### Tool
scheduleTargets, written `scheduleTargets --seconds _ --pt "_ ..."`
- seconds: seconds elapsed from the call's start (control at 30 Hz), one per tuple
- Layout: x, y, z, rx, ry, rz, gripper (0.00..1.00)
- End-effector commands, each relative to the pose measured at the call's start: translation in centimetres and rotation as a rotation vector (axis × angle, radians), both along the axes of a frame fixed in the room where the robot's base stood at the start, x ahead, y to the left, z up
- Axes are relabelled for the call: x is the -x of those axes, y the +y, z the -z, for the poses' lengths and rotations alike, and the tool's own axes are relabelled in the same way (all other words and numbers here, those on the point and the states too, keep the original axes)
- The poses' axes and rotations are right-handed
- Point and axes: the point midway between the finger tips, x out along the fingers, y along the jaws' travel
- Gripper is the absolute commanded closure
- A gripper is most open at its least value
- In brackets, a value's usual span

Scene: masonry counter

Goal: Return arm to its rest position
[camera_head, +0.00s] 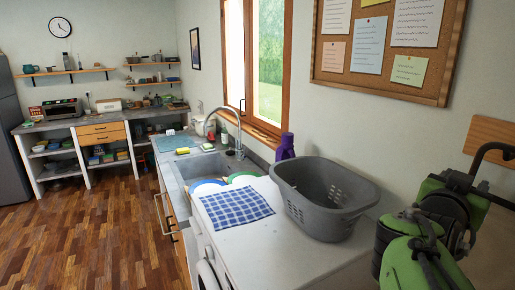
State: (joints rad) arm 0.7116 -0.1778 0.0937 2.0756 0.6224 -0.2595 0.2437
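My arm, green and dark grey, shows at the right edge of the head view, folded in front of the wall and beside the grey laundry basket (322,202). My gripper cannot be made out as a pair of fingers, so I cannot tell where its tips are or whether it holds anything. The basket stands on the white top (290,252) and looks empty.
A blue checked cloth (236,207) lies left of the basket. A purple bottle (286,147) stands behind it. The sink (205,167) with a tall faucet is farther back. A cork board (385,45) hangs above. The wooden floor at left is clear.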

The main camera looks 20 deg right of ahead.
Motion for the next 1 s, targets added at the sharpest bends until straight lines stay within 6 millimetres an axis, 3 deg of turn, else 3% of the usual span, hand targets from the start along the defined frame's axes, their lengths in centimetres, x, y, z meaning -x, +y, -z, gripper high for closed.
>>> scheduleTargets --seconds 0.07,0.17,0.33,0.43,0.5,0.6,0.7,0.77,1.0 --pt "-0.2 0.4 0.2 -0.012 0.004 -0.013 0.49" --pt "-1.9 3.7 2.2 -0.105 0.048 -0.116 0.49" --pt "-4.1 15.8 9.4 -0.380 0.283 -0.472 0.49" --pt "-2.5 23.4 13.7 -0.501 0.477 -0.694 0.49" --pt "-0.2 28.0 16.4 -0.559 0.625 -0.839 0.49" --pt "3.4 32.4 19.2 -0.602 0.810 -1.004 0.49" --pt "5.9 34.5 20.7 -0.618 0.927 -1.094 0.49" --pt "6.6 35.0 21.1 -0.621 0.960 -1.116 0.49" --pt "6.7 35.0 21.2 -0.623 0.965 -1.117 0.49"
